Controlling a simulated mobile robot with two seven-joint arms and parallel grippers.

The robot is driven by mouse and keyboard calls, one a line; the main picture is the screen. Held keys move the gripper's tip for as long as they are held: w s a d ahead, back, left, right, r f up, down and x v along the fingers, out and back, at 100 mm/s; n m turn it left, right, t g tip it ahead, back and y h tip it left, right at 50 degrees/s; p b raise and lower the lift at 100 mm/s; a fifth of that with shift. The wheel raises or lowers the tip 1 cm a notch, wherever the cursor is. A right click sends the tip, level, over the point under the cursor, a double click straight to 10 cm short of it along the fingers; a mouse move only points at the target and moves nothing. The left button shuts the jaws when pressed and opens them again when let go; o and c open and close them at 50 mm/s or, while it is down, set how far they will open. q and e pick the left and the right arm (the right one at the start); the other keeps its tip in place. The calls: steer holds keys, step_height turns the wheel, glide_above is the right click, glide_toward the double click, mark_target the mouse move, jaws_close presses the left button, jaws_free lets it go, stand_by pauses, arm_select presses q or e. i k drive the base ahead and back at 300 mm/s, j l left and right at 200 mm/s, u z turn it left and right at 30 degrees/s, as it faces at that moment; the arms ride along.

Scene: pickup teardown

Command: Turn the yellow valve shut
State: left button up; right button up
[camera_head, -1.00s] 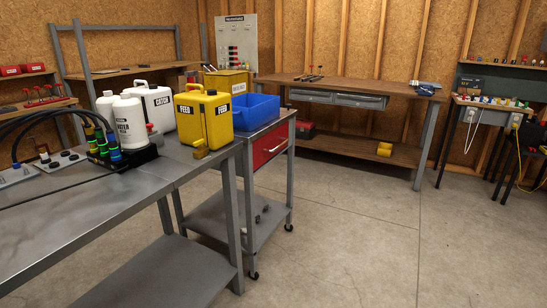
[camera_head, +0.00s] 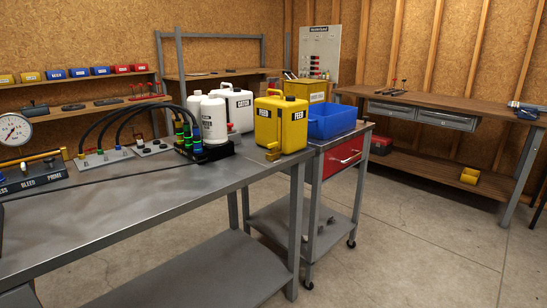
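A yellow jug marked FEED (camera_head: 281,124) stands on the grey metal bench (camera_head: 180,200). A small yellow tap-like part (camera_head: 273,153) sits low at its front left. At the far left, a long yellow bar (camera_head: 38,158) lies above a dark panel (camera_head: 35,178) lettered BLEED and PRIME. I cannot tell which of these yellow parts is the valve, nor whether either is open or shut. Neither of my grippers is in view.
A round gauge (camera_head: 14,129) stands at the left edge. Black hoses (camera_head: 118,118) run to a dark block beside white bottles (camera_head: 214,120). A blue bin (camera_head: 332,121) sits on a cart with a red drawer (camera_head: 343,157). The bench front and the floor at right are clear.

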mark_target(271, 146)
steer(key=i+j+z, duration=0.25)
steer(key=i, duration=0.15)
steer(key=i+j+z, duration=0.3)
steer(key=i+l, duration=0.05)
steer(key=i, duration=0.05)
